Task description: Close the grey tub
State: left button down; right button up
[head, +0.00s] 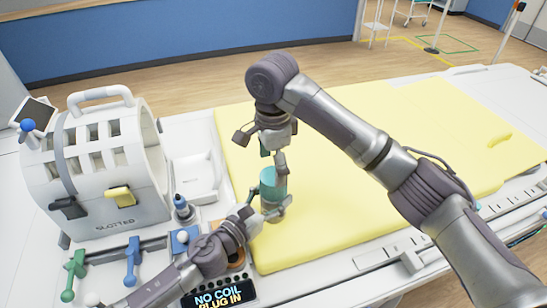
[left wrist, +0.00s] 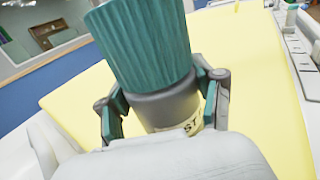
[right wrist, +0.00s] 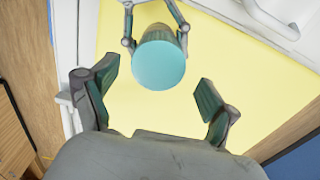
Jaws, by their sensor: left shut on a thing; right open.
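The grey tub (left wrist: 170,106) has a ridged teal lid (left wrist: 144,45) on its top; whether the lid is fully seated I cannot tell. In the head view the teal lid (head: 273,182) shows above the grey body, upright over the yellow mat. My left gripper (head: 268,212) is shut on the tub's body, with a finger on each side in the left wrist view (left wrist: 165,108). My right gripper (head: 273,160) is above the lid, open and empty. In the right wrist view the round lid top (right wrist: 158,65) lies beyond the open fingers (right wrist: 158,95), apart from them.
A yellow mat (head: 350,130) covers most of the bed. A white slotted coil housing (head: 95,165) stands at the left. The mat's right side is mostly clear.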

jog(key=n, duration=0.5)
jog(key=shift+r, duration=0.15)
jog(key=n, duration=0.5)
jog(key=shift+r, duration=0.15)
jog(key=n, duration=0.5)
jog(key=shift+r, duration=0.1)
jog(key=n, duration=0.4)
jog(key=shift+a+r+n, duration=0.1)
jog(key=shift+r+n, duration=0.05)
jog(key=shift+n, duration=0.15)
jog(key=n, duration=0.4)
jog(key=shift+r+n, duration=0.1)
jog(key=shift+n, duration=0.3)
jog(key=n, duration=0.5)
jog(key=shift+r, duration=0.1)
jog(key=n, duration=0.4)
jog(key=shift+r, duration=0.1)
jog(key=n, duration=0.6)
jog(key=shift+d+r+n, duration=0.15)
jog(key=shift+d+n, duration=0.05)
jog(key=shift+n, duration=0.1)
